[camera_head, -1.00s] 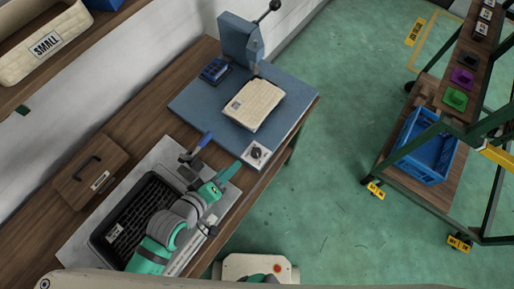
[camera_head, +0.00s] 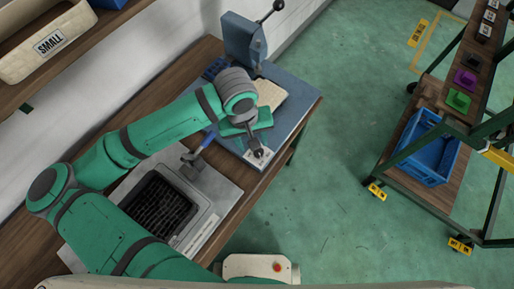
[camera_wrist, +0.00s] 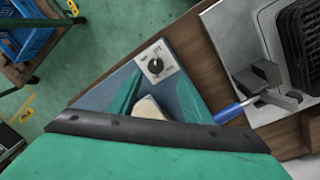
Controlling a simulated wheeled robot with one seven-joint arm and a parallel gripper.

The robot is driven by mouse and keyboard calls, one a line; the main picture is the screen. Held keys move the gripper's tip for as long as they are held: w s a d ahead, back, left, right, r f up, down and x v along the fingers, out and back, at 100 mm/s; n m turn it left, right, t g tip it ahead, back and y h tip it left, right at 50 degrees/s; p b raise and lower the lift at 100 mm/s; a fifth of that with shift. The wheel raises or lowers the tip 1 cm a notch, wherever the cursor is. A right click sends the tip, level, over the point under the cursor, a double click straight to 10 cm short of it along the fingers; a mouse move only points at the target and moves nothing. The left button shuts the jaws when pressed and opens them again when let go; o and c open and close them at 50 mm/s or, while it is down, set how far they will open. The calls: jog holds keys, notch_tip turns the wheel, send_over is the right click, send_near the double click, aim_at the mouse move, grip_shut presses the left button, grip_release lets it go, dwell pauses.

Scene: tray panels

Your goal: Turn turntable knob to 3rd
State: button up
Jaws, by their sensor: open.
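The knob (camera_wrist: 155,66) is a round dark dial on a pale square plate with small markings, clear in the wrist view. Its setting is too small to read. The plate (camera_head: 255,161) sits at the near corner of the blue board (camera_head: 299,99) in the head view, partly covered by my wrist. My gripper (camera_head: 252,123) is open above the board, close to the knob on its far side. I cannot tell its height or any contact.
A beige block (camera_head: 271,94) lies on the board, partly hidden by my arm. A blue press (camera_head: 243,38) rises behind. Open green floor lies to the right.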

aim_at(258, 152)
jog(key=shift+m+y, duration=0.3)
jog(key=shift+y, duration=0.4)
jog(key=f, duration=0.2)
jog(key=d+f, duration=0.1)
jog(key=f, duration=0.2)
jog(key=d+f, duration=0.1)
jog(key=f, duration=0.1)
jog(key=shift+w+f, duration=0.3)
jog(key=shift+f, duration=0.05)
jog(key=c, duration=1.1)
